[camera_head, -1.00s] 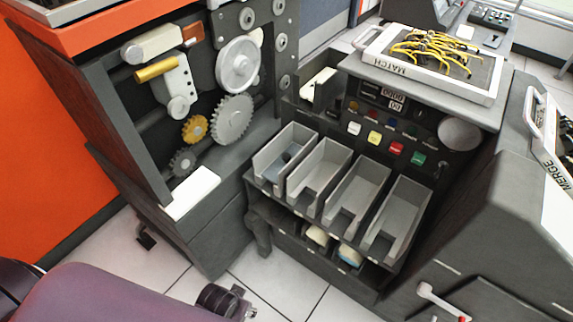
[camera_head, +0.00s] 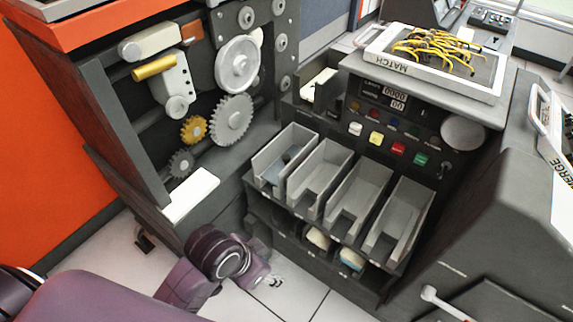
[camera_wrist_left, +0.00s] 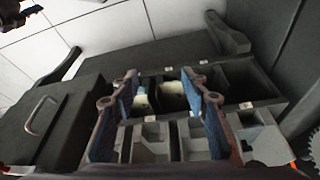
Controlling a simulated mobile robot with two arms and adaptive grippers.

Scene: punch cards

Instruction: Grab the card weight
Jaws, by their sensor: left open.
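My right gripper is not in view.
Several grey trays stand in a row, with a lower shelf holding pale card stacks (camera_head: 317,237) beneath. A gear panel (camera_head: 232,119) with a white ledge (camera_head: 190,194) is on the left. A wire-filled MATCH board (camera_head: 386,68) lies on top. White floor shows in front.

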